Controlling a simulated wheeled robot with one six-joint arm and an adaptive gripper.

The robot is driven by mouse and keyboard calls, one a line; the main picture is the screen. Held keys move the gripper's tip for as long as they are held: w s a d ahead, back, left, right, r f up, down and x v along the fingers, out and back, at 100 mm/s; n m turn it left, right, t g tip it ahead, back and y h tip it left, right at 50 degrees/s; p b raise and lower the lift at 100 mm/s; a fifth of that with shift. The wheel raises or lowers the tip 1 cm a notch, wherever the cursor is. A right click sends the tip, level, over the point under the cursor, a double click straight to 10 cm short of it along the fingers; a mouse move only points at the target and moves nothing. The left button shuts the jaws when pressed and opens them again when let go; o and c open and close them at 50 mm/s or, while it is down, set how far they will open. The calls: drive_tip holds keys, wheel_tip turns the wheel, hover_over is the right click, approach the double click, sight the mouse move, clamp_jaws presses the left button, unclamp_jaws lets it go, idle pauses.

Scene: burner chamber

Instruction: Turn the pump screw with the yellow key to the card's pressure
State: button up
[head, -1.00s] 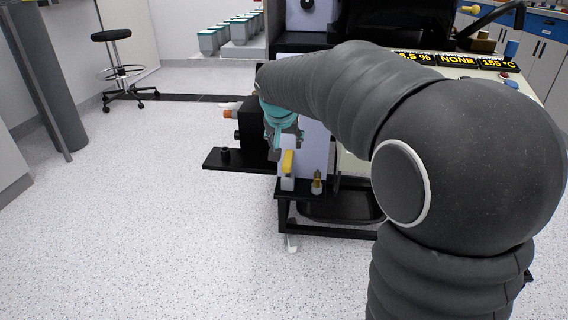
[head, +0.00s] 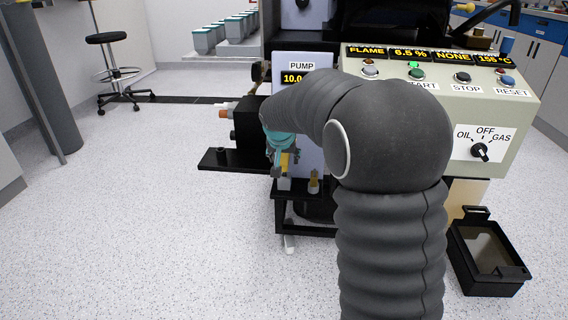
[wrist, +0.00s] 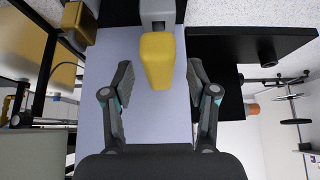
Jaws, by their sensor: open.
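The yellow key (wrist: 158,62) stands in a grey-white holder (wrist: 157,12) in the wrist view. My gripper (wrist: 159,75) is open, with one finger on each side of the key and a gap at both sides. In the head view my teal gripper (head: 279,152) is over the key (head: 284,163) and partly covers it; the holder (head: 284,184) shows below. The pump panel (head: 302,66) has a display (head: 291,79) beginning "10.0", its end hidden by my arm. I cannot make out the pump screw or the pressure card.
A small brass fitting (head: 313,184) is right of the holder. A black shelf (head: 226,160) juts left. The control panel (head: 440,95) has buttons and an OIL/OFF/GAS selector (head: 479,150). A black tray (head: 488,287) is at lower right.

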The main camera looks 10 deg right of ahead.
drive_tip(key=shift+x, duration=1.2)
clamp_jaws()
drive_tip(key=shift+r, duration=0.15)
wheel_tip(320, 180, up, 7)
drive_tip(key=shift+f+p, duration=0.15)
drive_tip(key=shift+p, duration=0.55)
drive_tip(key=shift+s+a, duration=0.1)
drive_tip(key=shift+s, duration=0.2)
drive_tip(key=s+a, duration=0.2)
drive_tip(key=s, duration=0.6)
drive_tip(key=s+a+b, duration=0.1)
drive_tip(key=s+a, duration=0.2)
drive_tip(key=s, duration=0.5)
drive_tip(key=shift+s, duration=0.3)
drive_tip(key=shift+a, duration=0.15)
